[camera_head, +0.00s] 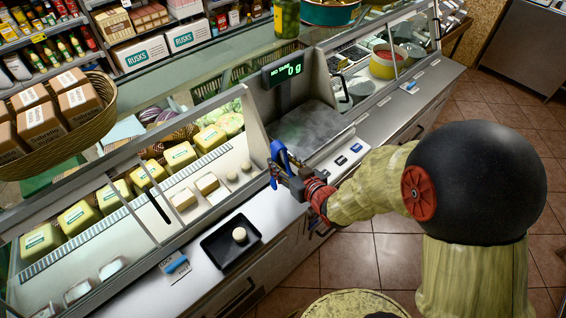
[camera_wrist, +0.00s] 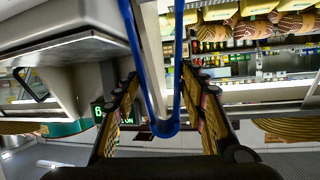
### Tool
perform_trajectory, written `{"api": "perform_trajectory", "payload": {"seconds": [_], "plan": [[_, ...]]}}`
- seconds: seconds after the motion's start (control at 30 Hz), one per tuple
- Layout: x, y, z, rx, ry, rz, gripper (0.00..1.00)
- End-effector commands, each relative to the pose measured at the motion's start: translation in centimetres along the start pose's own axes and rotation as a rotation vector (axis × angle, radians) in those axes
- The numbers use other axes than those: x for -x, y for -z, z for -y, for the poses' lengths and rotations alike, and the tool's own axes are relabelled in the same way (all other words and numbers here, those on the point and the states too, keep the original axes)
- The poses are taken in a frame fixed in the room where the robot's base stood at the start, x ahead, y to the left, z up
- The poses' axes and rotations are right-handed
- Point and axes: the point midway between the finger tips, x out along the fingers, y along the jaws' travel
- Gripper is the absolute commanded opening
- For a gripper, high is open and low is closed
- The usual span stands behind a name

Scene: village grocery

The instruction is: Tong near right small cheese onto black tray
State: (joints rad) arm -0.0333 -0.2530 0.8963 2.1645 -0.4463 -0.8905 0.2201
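The black tray (camera_head: 218,259) lies on the white counter ledge in front of the glass case. One small round pale cheese (camera_head: 239,235) rests on it. Two more small round cheeses (camera_head: 246,165) (camera_head: 231,172) sit inside the case, near its right end. My gripper (camera_head: 283,168) is above the ledge, right of the tray and near the case's right end. It is shut on blue tongs (camera_head: 278,153). In the wrist view the blue tongs (camera_wrist: 165,129) stand between my two fingers, apparently touching both. Nothing shows clearly between the tong tips.
The case holds yellow labelled blocks (camera_head: 180,155) and cut pieces (camera_head: 183,199) behind glass panels. A scale (camera_head: 303,130) with a green display stands close by my gripper. A blue-handled tool (camera_head: 176,265) lies left of the tray. A basket of boxes (camera_head: 75,125) stands at upper left.

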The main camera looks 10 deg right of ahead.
Motion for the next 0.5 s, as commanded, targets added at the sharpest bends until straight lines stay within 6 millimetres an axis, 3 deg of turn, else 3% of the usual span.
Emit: {"api": "perform_trajectory", "payload": {"seconds": [0.5], "plan": [[-4.6,0.7,1.1,0.001,0.002,0.000,0.39]]}}
